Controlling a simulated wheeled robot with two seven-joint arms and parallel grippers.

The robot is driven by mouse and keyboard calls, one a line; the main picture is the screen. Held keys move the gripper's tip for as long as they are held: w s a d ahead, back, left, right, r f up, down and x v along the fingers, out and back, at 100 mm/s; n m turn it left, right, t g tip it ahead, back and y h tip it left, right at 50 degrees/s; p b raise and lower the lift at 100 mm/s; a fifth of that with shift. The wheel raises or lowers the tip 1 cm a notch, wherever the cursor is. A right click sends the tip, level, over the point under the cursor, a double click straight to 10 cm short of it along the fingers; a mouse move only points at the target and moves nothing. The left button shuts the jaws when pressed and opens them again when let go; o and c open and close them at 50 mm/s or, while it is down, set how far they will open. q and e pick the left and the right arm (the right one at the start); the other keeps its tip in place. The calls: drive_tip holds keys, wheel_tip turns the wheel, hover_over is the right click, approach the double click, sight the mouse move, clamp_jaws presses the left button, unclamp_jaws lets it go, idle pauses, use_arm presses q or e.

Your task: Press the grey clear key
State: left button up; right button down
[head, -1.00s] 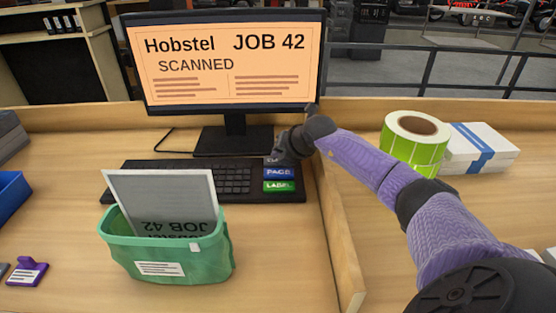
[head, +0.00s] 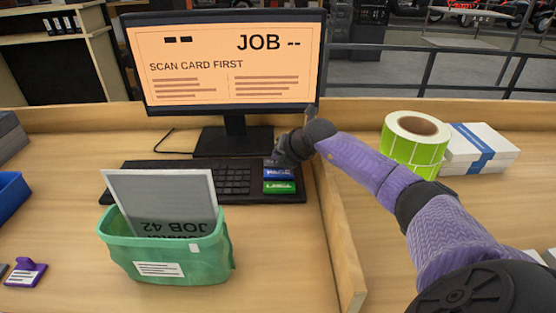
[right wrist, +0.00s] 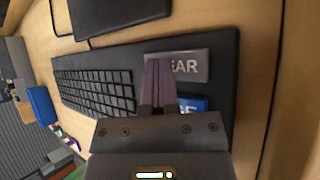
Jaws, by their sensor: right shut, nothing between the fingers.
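The grey clear key (right wrist: 190,66) shows in the right wrist view at the top of the key column on the black keyboard (right wrist: 218,42). My right gripper (right wrist: 158,62) is shut and empty, with its fingertips over the left part of this key. Whether they touch it cannot be told. In the head view my right gripper (head: 279,158) hides the clear key. The blue page key (head: 278,173) and green label key (head: 279,187) lie just in front of it. The monitor (head: 230,62) reads "JOB --" and "SCAN CARD FIRST". My left gripper is out of view.
A green bin (head: 185,262) with a grey "JOB 42" card (head: 160,190) stands in front of the keyboard. A low wooden divider (head: 340,245) runs beside it on the right. A green label roll (head: 414,150) stands beyond the divider.

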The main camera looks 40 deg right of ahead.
drive_tip(key=shift+r+p, duration=0.65)
drive_tip(key=shift+r, duration=0.15)
drive_tip(key=shift+r+p, duration=2.15)
drive_tip(key=shift+r, duration=0.35)
